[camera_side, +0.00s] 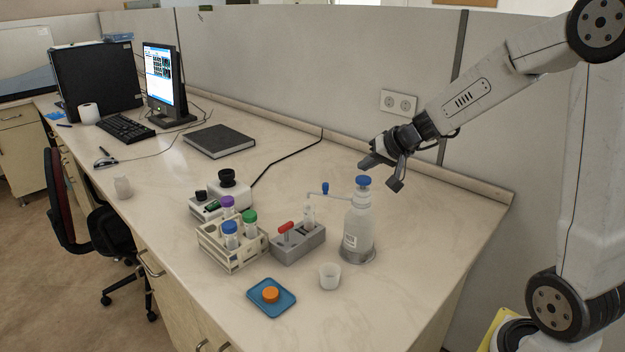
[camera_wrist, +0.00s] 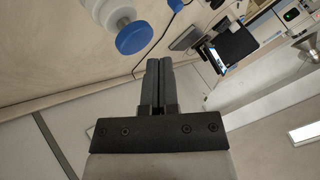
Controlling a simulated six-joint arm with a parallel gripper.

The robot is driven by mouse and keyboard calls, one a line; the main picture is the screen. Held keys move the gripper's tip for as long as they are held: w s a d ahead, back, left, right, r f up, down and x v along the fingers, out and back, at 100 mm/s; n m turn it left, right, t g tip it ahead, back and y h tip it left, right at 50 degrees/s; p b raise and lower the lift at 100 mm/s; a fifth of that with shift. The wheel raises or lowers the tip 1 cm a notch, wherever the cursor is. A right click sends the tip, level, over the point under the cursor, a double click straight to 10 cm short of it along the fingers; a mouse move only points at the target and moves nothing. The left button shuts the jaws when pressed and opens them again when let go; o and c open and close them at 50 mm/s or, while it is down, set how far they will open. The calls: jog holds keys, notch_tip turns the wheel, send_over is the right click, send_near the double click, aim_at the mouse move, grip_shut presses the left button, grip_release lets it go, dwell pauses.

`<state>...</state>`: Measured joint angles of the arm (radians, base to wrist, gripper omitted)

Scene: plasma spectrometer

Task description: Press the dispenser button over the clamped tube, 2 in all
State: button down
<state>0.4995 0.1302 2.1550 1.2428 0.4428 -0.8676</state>
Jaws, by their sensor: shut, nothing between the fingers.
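The dispenser bottle (camera_side: 357,228) stands upright with a blue button (camera_side: 363,181) on top. A thin spout (camera_side: 335,197) reaches left from its neck. An open clear tube (camera_side: 309,215) stands in the grey clamp block (camera_side: 299,244) with a red lever, near the spout's end. My gripper (camera_side: 371,161) is shut and empty, a little above the button and apart from it in the side view. The wrist view shows the shut fingers (camera_wrist: 158,66) with the blue button (camera_wrist: 134,38) beside them to the upper left.
A tube rack (camera_side: 232,246) with several capped tubes stands left of the clamp. A small white cup (camera_side: 330,276) and a blue tray (camera_side: 272,298) with an orange cap are in front. A small instrument (camera_side: 222,192) sits behind the rack. The desk right of the bottle is clear.

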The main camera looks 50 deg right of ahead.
aim_at(366, 179)
jog(key=shift+r, duration=2.35)
jog(key=s+a+f+n+g+h, duration=0.1)
jog(key=s+a+f+n+g, duration=0.5)
jog(key=s+a+f, duration=0.9)
jog(key=shift+a+f+n+g, duration=0.2)
jog(key=shift+f+n+g, duration=0.15)
jog(key=shift+n, duration=0.55)
